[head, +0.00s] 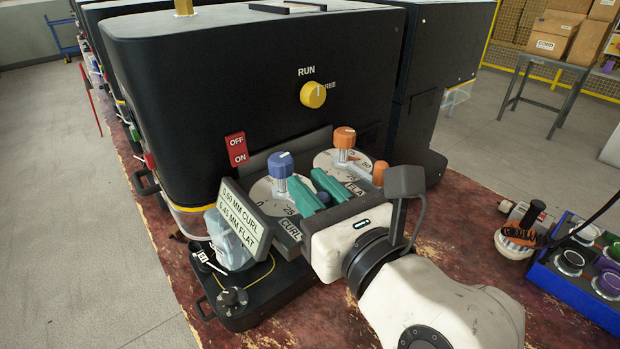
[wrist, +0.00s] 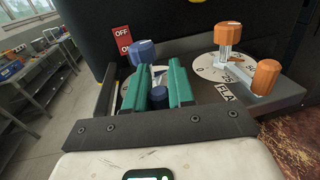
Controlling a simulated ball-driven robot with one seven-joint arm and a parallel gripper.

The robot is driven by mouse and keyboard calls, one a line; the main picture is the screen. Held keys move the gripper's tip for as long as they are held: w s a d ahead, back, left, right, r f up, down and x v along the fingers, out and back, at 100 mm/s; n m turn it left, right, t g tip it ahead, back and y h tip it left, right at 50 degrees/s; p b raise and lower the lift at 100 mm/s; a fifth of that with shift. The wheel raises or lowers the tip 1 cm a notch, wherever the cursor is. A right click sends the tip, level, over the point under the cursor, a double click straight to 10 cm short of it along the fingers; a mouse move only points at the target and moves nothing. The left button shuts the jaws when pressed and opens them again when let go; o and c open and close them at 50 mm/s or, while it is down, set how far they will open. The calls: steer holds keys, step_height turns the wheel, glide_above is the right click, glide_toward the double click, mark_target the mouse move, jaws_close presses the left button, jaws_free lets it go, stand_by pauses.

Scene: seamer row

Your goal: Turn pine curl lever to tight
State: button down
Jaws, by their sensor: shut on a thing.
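The curl lever is blue, with a pivot knob (head: 281,166) on a round white dial marked CURL and a round handle knob (wrist: 158,97). The dial (head: 262,192) shows 0 and 25; the rest is partly hidden by my fingers. My gripper (head: 309,182) has green fingers, which are shut on the handle knob, one finger on each side. In the wrist view the pivot knob (wrist: 143,52) stands just beyond the fingertips. No mark reading "tight" shows in either view.
An orange lever (head: 345,138) on the FLAT dial (head: 323,161) is close to the right of my fingers. A sign (head: 243,216) reads 0.60 MM CURL, 0.45 MM FLAT. The black machine (head: 220,90) rises behind, with a yellow RUN knob (head: 313,94) and a red OFF/ON switch (head: 237,149).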

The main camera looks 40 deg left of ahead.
steer(key=shift+s+r+m+t+p, duration=0.25)
steer(key=shift+m+t+p, duration=0.3)
steer(key=shift+p, duration=0.65)
steer(key=shift+s+f+t+h+p, duration=0.1)
steer(key=shift+f+t+h+p, duration=0.25)
steer(key=shift+t, duration=0.2)
steer(key=c, duration=1)
jaws_free()
steer(key=shift+r, duration=0.1)
steer(key=shift+c, duration=0.2)
steer(key=b+v, duration=0.1)
steer(key=v, duration=0.9)
steer(key=shift+s+d+b, duration=0.15)
steer(key=shift+d+b, duration=0.25)
